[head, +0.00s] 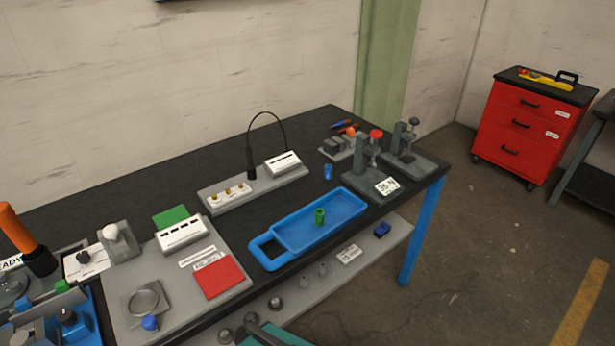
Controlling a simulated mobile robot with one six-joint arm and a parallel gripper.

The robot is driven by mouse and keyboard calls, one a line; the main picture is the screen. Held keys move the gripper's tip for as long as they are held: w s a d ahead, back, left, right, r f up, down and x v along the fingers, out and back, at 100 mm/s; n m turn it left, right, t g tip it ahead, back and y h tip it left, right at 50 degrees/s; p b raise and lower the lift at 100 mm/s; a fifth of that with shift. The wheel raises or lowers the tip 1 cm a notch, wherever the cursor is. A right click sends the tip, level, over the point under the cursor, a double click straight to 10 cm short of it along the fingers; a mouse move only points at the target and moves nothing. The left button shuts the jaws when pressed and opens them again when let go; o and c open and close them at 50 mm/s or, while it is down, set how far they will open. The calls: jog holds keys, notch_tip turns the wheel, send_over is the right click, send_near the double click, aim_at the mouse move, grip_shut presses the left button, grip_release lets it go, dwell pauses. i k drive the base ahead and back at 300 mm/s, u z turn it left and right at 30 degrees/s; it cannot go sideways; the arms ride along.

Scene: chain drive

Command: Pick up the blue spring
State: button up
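A small upright blue cylinder (328,172), which looks like the blue spring, stands on the black tabletop. It is just behind the blue tray and in front of the grey stand with orange and blue tools. Its coils are too small to make out. A similar green piece (319,216) stands inside the blue tray (268,264). My gripper is not in view, and nothing touches the blue piece.
Two dark grey presses (365,155) stand right of the blue piece. A white-topped grey fixture (283,163) with a thin curved black cable is to its left. A red square (218,278) lies on a grey board at front left. A red cabinet (524,125) stands beyond the table.

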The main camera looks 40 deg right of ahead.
aim_at(329, 174)
jog(key=z, duration=0.5)
jog(key=k, duration=0.15)
jog(key=u, duration=2.4)
jog(key=k, duration=0.2)
jog(key=u, duration=0.6)
jog(key=k, duration=2.6)
jog(key=z, duration=0.3)
